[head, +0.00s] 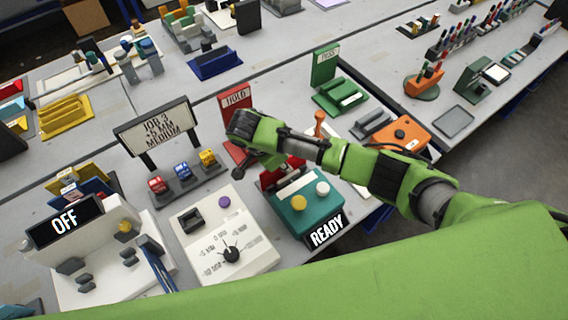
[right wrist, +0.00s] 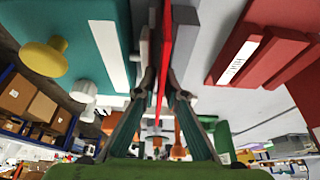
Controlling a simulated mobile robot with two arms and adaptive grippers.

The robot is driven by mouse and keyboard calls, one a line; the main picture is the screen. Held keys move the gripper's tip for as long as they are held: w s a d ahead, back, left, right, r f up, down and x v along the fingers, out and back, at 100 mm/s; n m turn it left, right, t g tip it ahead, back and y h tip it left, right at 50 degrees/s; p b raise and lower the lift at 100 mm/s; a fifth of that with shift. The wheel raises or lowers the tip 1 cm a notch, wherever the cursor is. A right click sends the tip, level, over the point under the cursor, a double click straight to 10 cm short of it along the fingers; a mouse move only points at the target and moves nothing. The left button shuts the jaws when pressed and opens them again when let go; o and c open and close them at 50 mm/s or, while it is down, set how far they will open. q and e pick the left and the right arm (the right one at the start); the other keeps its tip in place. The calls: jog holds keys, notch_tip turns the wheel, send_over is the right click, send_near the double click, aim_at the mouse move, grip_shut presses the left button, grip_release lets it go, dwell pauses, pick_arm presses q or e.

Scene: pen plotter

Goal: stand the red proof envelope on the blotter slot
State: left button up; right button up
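My right gripper (right wrist: 164,85) is shut on the red proof envelope, a thin red sheet (right wrist: 166,35) seen edge-on between its fingertips in the right wrist view. The envelope is upright, and in the head view red (head: 279,174) shows just behind the teal machine (head: 303,207). Pale grey blocks, perhaps the blotter slot (right wrist: 184,45), show on both sides of the sheet in the right wrist view. I cannot tell whether the envelope's lower edge touches or rests in it. In the head view my arm hides most of this spot. My left gripper is not in view.
The teal machine with yellow and white knobs and a READY display (head: 325,232) stands close by. The red HOLD tray (head: 235,152) is on the other side. A green PASS tray (head: 340,95), an orange device (head: 403,133) and a white dial panel (head: 225,240) are near.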

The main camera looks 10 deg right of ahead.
jog(key=b+v, duration=0.1)
jog(key=v, duration=0.6)
jog(key=shift+w, duration=0.15)
jog(key=p+v, duration=0.3)
jog(key=v, duration=0.1)
jog(key=shift+r, duration=0.25)
jog(key=shift+a+r, duration=0.15)
jog(key=shift+r, duration=0.25)
